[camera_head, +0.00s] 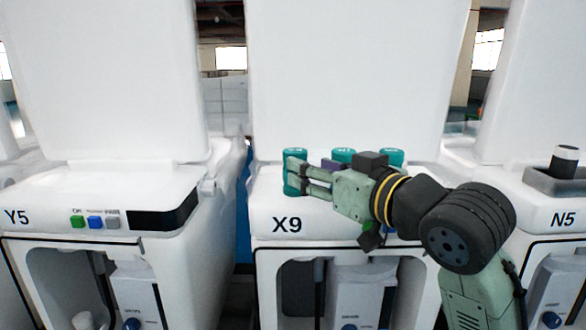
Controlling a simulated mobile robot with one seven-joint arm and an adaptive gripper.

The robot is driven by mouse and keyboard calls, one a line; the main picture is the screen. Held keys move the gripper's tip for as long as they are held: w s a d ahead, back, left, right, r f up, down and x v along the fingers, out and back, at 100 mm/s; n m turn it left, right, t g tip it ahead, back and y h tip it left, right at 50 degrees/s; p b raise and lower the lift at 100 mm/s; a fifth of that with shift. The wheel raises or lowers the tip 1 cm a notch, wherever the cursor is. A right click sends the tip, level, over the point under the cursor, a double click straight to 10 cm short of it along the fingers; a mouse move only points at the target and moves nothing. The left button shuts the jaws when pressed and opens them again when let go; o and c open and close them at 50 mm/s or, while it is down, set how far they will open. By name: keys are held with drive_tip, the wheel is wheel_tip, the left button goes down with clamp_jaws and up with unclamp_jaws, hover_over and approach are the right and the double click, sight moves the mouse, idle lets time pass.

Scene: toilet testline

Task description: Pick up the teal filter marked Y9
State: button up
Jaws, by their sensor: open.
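Three teal filters stand in a row on the white ledge of the unit labelled X9: a left one (290,184), a middle one (343,154) and a right one (392,156). I cannot read a mark on any filter, and no Y9 label shows. My gripper (301,174) reaches in from the right, with its fingers pointing left and overlapping the left filter. It is open; I cannot tell whether the fingers touch that filter. My gripper and arm hide most of the middle and right filters.
The X9 unit (310,235) has a tall white panel (350,75) behind the ledge. A Y5 unit (50,205) with coloured buttons (94,222) stands left, across a narrow gap.

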drive_tip(key=p+x, duration=0.1)
drive_tip(key=x, duration=0.5)
drive_tip(key=shift+w+p, duration=0.2)
drive_tip(key=shift+p, duration=0.1)
drive_tip(key=shift+c, duration=0.2)
drive_tip(key=c, duration=0.9)
